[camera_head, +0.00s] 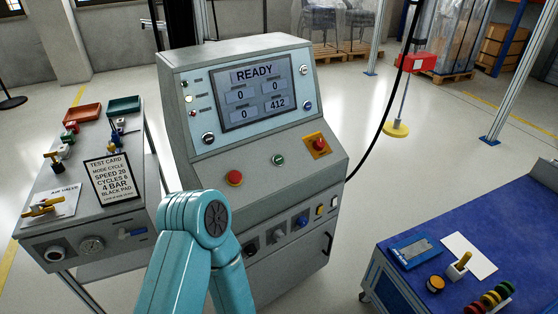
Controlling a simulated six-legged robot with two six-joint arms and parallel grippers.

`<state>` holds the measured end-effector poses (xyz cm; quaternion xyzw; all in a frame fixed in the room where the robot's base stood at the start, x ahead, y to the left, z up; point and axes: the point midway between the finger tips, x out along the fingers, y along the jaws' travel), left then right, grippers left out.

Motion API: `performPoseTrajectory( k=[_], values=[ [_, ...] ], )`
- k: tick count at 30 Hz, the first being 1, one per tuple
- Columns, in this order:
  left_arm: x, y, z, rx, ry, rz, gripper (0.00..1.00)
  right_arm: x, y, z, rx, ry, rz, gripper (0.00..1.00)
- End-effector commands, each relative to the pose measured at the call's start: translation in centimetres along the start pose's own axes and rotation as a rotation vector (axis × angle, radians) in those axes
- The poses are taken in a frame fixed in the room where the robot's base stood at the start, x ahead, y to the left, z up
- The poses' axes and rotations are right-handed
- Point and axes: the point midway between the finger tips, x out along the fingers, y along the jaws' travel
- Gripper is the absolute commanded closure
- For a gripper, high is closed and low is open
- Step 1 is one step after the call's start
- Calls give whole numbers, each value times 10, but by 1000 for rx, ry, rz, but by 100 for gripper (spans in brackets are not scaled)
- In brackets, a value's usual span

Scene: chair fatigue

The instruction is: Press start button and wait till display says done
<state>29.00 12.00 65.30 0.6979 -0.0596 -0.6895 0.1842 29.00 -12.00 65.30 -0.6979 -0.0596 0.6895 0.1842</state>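The display (256,122) on the grey control console (190,65) reads "READY", with fields below showing 0, 0, 0 and 412. A small green button (278,160) sits on the sloped panel under the display; any label on it is too small to read. Neither of my grippers is in view.
A test card (110,178) stands on the grey side bench (38,222) at left, with trays and valves. A blue-topped cart (480,215) is at lower right. Open floor lies between console and cart.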

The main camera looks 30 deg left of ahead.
Motion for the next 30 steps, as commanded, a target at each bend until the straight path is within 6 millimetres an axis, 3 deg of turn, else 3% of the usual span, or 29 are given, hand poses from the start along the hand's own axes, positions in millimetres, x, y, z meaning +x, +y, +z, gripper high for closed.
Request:
performPoseTrajectory(
  k=[4,10,30],
  values=[
    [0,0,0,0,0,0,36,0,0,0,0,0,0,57],
    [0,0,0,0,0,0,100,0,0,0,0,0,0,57],
    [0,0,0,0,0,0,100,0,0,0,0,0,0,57]
  ],
)
